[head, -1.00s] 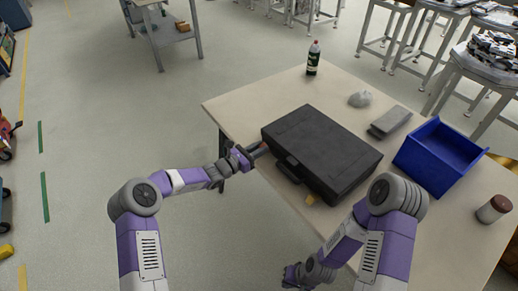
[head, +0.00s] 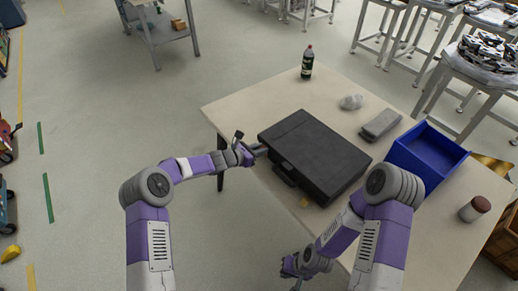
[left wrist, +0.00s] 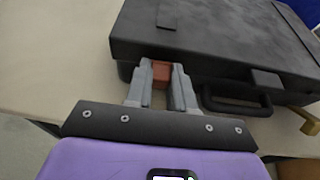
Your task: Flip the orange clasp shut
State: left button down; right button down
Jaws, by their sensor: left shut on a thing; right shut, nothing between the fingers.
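The black case (head: 314,150) lies closed on the table, its handle (head: 284,174) facing my side. The orange clasp (left wrist: 161,76) is on the case's front side, left of the handle in the left wrist view. My left gripper (head: 261,149) is at the case's front left, with its fingers on either side of the clasp and shut on it. The fingers hide part of the clasp, and in the head view I cannot make it out. My right gripper (head: 291,270) is shut and empty, low in front of the table, away from the case.
Behind and right of the case are a bottle (head: 307,62), a clear lump (head: 351,102), a grey box (head: 381,124), a blue bin (head: 428,158) and a brown-lidded jar (head: 474,209). The table's left corner is clear.

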pick_arm(q)
jog(key=c, duration=1)
grip_release()
jog(key=shift+o, duration=0.2)
jog(key=v, duration=0.7)
jog(key=shift+s+a+p, duration=0.2)
jog(key=shift+p, duration=0.2)
